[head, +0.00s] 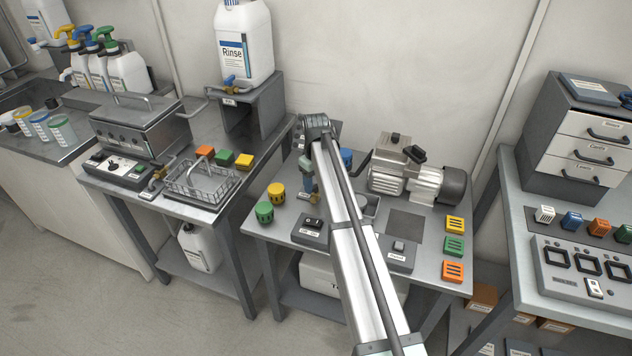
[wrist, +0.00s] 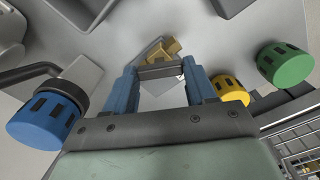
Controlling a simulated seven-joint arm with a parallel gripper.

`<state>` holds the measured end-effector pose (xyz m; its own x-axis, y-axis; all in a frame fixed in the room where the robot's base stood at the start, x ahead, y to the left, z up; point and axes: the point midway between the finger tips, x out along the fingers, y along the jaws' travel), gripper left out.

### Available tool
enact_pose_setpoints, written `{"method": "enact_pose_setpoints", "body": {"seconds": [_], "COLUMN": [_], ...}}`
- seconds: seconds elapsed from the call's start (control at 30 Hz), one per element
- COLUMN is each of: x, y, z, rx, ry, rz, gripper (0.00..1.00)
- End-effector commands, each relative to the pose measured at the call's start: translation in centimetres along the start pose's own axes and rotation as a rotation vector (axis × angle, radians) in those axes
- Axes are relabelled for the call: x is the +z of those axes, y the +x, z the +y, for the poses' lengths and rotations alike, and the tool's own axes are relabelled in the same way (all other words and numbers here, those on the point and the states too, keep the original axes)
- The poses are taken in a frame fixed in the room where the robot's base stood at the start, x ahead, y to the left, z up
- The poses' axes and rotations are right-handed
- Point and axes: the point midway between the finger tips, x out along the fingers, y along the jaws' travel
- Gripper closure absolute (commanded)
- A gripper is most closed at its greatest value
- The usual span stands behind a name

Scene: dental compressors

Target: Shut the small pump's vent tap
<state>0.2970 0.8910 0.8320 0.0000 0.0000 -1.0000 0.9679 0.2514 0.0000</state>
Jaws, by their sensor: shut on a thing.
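My gripper (wrist: 161,88) shows in the wrist view with its two blue fingers closed on a dark grey bar-shaped handle (wrist: 162,70), which appears to be the tap's handle. The brass tap body (wrist: 168,48) shows just beyond it. In the head view my gripper (head: 308,183) points down at the left part of the middle bench, and the brass tap (head: 315,198) shows beside the fingers. My arm hides much of the area behind, so I cannot make out the small pump clearly. The handle's exact angle is hard to tell.
A yellow cap (wrist: 230,91) and a green cap (wrist: 285,64) stand to the right in the wrist view; a blue slotted cylinder (wrist: 42,120) is at left. A larger silver pump (head: 402,178) and a switch box (head: 312,230) share the bench (head: 432,262).

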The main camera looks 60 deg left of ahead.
Motion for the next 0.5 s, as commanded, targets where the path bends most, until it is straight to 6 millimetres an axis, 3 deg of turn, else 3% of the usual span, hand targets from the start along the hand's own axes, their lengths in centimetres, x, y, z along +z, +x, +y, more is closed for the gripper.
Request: {"method": "enact_pose_setpoints", "body": {"seconds": [0.5], "x": [0.0], "y": [-0.01], "z": [0.0], "rx": [0.0], "ry": [0.489], "rz": [0.0], "gripper": [0.75]}}
